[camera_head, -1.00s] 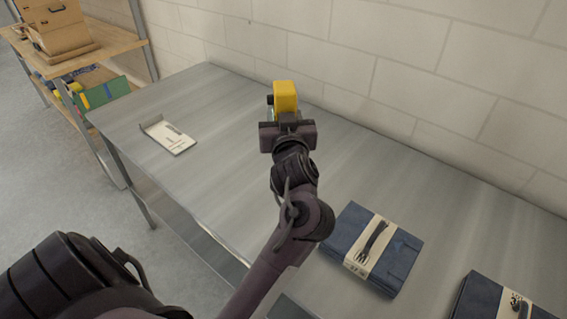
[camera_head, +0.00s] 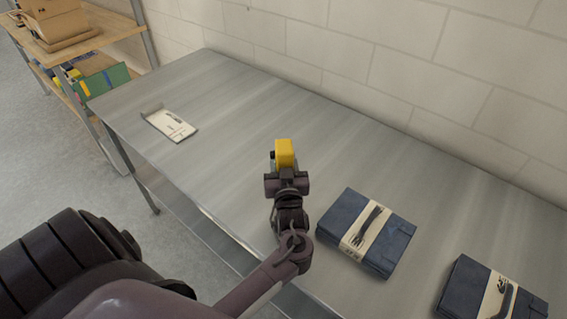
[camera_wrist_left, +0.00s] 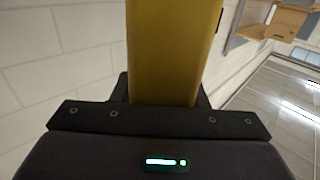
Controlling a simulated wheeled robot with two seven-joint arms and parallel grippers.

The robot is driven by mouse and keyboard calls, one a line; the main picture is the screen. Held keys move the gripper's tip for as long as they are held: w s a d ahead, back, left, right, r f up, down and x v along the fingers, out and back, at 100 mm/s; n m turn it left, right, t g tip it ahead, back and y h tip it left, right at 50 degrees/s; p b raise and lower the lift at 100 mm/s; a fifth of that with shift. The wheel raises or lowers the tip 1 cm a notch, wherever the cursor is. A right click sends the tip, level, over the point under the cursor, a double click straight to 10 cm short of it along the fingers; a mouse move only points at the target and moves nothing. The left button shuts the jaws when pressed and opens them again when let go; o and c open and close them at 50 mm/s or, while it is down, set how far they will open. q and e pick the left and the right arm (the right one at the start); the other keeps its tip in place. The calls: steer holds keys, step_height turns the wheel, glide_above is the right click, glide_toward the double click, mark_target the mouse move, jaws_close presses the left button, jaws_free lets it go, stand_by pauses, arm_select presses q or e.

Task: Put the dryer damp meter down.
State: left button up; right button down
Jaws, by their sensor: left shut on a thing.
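The dryer damp meter (camera_head: 285,153) is yellow with a dark part on its left side. My left gripper (camera_head: 286,172) is shut on it and points away over the metal table (camera_head: 215,130). In the left wrist view the yellow body of the meter (camera_wrist_left: 172,50) rises between the fingers and fills the middle. I cannot tell whether the meter touches the table, as the gripper hides its lower part. My right gripper is not in view.
A white card-like holder (camera_head: 169,124) lies at the table's far left. Folded dark blue garments with paper bands, one (camera_head: 366,232) right of my arm and another (camera_head: 490,292) at lower right, lie on the table. A block wall (camera_head: 400,70) runs behind. The table's middle is clear.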

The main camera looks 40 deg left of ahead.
arm_select(q)
steer(key=shift+a+f, duration=0.1)
steer(key=shift+f, duration=0.7)
steer(key=o, duration=1.2)
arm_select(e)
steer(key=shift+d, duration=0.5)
arm_select(q)
steer(key=shift+r, duration=0.1)
